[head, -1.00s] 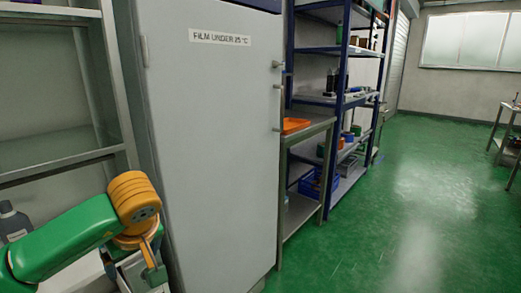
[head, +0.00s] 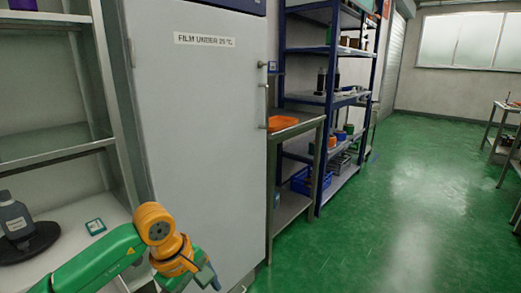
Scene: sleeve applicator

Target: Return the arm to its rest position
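My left arm, green with orange joints, comes in from the lower left in the head view. Its orange wrist is in front of the lower part of the white cabinet (head: 200,130). My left gripper (head: 208,278) points down at the bottom of the picture, near the cabinet's lower door. Its fingers are small and partly cut from sight, so I cannot tell whether it is open or shut. My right arm and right gripper are out of the picture.
A dark bottle (head: 14,218) stands on a black round base (head: 38,240) at the left, beside a small card (head: 95,227) on a pale surface.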

